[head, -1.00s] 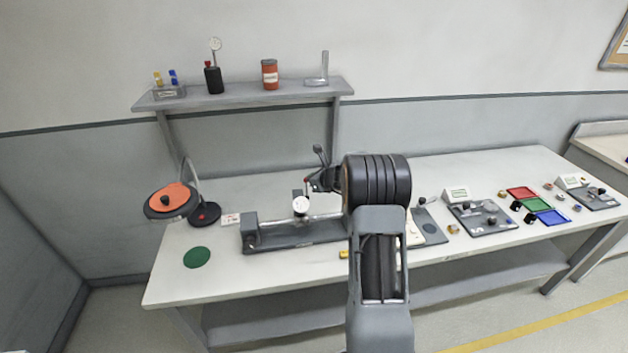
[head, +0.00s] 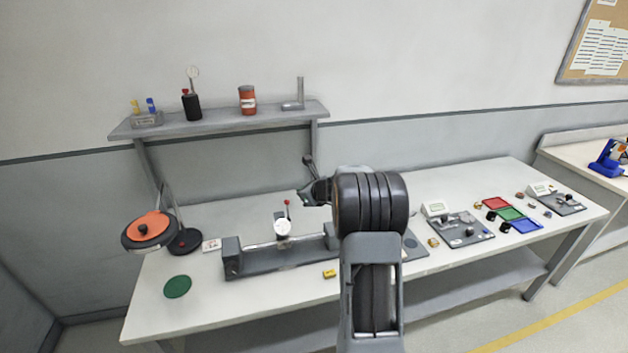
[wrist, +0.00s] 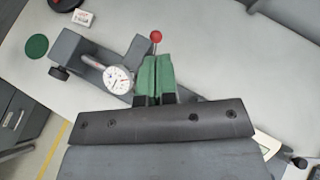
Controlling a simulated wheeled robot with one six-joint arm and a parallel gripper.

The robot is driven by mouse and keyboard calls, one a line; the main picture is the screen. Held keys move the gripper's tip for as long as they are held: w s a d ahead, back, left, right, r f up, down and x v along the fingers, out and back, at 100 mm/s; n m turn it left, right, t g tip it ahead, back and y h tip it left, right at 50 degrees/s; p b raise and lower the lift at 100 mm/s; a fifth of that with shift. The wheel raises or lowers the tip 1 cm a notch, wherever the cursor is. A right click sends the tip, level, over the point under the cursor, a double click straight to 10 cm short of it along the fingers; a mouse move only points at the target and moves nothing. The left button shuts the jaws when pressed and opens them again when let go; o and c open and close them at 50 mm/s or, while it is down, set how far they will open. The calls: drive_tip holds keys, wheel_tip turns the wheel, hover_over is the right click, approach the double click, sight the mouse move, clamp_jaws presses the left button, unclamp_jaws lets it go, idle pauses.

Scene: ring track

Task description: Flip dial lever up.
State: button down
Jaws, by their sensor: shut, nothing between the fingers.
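The dial gauge (head: 283,228) has a round white face and stands on the grey bench fixture (head: 250,265). A thin lever with a red ball tip (head: 287,203) rises beside the dial. In the wrist view the dial (wrist: 117,79) sits left of the fingers and the red ball (wrist: 156,36) is just beyond their tips. My gripper (wrist: 155,58) is shut, its green fingers together with nothing between them. Whether the fingers touch the lever cannot be told. In the head view my arm covers the fixture's right end, and the fingertips are hard to make out.
A green disc (head: 177,287) and a yellow block (head: 330,273) lie near the bench's front. An orange-topped stand (head: 148,229) is at left. A shelf (head: 220,117) with several items stands behind. Coloured trays (head: 511,214) and control boxes are at right.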

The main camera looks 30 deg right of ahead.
drive_tip(key=s+d+r, duration=0.2)
drive_tip(key=d+r, duration=0.1)
drive_tip(key=r, duration=0.3)
idle(0.6)
